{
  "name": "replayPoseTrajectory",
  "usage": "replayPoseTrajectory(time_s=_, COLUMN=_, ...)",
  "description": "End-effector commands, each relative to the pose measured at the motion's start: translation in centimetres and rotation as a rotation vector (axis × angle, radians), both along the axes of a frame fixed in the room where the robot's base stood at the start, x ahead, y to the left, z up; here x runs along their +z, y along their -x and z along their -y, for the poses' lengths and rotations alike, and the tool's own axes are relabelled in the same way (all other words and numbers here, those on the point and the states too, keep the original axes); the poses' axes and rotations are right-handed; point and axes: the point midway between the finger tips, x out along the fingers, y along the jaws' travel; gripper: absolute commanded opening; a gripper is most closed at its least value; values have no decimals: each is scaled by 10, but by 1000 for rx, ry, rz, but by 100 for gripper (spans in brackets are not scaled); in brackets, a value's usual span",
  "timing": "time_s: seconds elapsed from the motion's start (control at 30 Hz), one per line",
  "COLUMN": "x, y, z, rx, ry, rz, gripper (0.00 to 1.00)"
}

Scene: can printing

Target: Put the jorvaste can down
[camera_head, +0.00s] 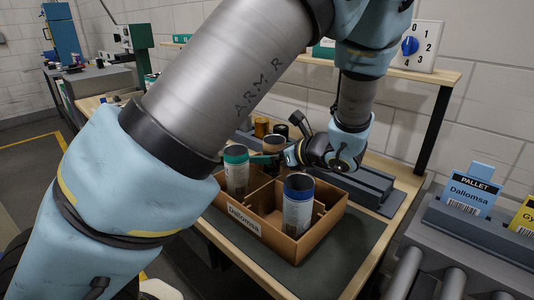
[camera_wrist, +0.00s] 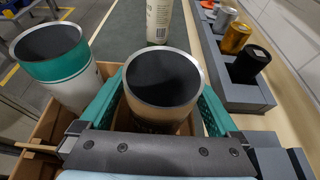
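A can with a copper-brown rim and dark top (camera_head: 274,147) is between the green fingers of my gripper (camera_head: 268,158). In the wrist view the same can (camera_wrist: 165,92) sits upright between both fingers (camera_wrist: 163,108), which press against its sides. No brand name on it is readable. It is at the back of the brown cardboard box (camera_head: 245,227) labelled Dallomsa; its lower end is hidden, so I cannot tell whether it touches the box floor. A teal-rimmed white can (camera_head: 236,172) stands in the box's left compartment. A blue-rimmed can (camera_head: 298,210) stands in the front right one.
The box rests on a dark mat (camera_head: 345,250) on a wooden bench. A cream can (camera_wrist: 158,22) stands beyond the held can. A grey rack with silver, gold (camera_wrist: 236,38) and black (camera_wrist: 250,64) cans runs along the right. Pallet cards (camera_head: 470,190) stand far right.

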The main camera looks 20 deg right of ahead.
Motion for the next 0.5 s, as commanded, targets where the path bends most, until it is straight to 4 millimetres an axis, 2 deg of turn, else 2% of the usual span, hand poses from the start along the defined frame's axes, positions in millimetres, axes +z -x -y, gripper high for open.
replayPoseTrajectory(time_s=0.33, x=5, y=1, z=1, rx=-1, ry=2, rz=0, gripper=100)
replayPoseTrajectory(time_s=0.5, x=11, y=22, z=12, rx=-3, ry=5, rz=0, gripper=100)
